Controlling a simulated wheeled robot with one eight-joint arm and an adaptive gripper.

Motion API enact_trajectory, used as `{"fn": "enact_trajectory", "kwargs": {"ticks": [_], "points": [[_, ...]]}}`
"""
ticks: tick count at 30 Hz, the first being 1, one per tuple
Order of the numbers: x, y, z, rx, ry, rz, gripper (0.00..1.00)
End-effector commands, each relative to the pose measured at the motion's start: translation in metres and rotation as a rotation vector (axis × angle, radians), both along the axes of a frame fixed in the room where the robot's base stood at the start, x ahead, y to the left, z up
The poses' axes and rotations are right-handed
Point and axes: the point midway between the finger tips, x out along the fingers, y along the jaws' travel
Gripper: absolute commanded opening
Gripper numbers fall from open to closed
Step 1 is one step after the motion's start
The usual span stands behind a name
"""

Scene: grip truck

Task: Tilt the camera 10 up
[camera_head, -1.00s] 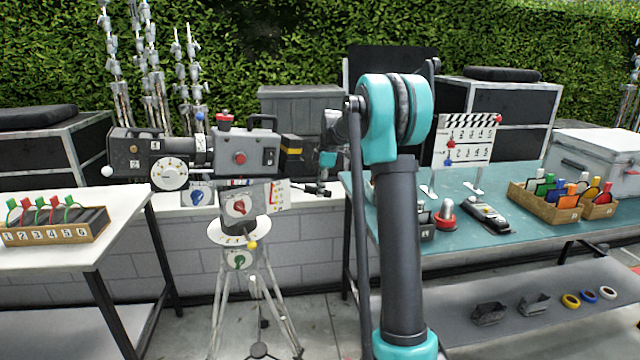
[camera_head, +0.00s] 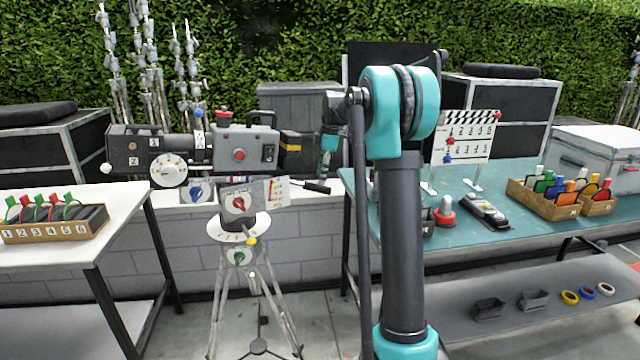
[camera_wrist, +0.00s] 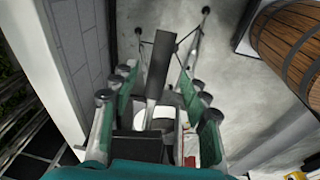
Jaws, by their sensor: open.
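The grey film camera (camera_head: 238,154) stands on a tripod (camera_head: 245,285) left of centre in the head view, its body looking about level. A head with dials, one with a red knob (camera_head: 238,203), sits under it. A black handle (camera_head: 316,187) sticks out to the right of this head. My gripper (camera_head: 328,145) is partly hidden behind my arm, just above the handle. In the wrist view my gripper (camera_wrist: 158,85) is open, with green-padded fingers on both sides of a black bar (camera_wrist: 159,65), probably the handle. I cannot tell whether the bar lies at finger depth.
A white table with numbered flags in a box (camera_head: 55,228) is at left. A low wall runs behind the tripod. A barrel (camera_wrist: 290,45) shows in the wrist view.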

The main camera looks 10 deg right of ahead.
Motion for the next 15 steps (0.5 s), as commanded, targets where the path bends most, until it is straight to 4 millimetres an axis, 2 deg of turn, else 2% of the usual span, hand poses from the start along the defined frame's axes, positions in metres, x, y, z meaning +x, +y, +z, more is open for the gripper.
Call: {"fn": "enact_trajectory", "kwargs": {"ticks": [6,10,15], "points": [[-0.004,-0.007,0.043,0.0,0.0,-0.001,0.46],[-0.006,-0.01,0.06,0.0,0.0,0.0,0.46],[-0.007,-0.011,0.07,0.0,0.0,0.0,0.46]]}}
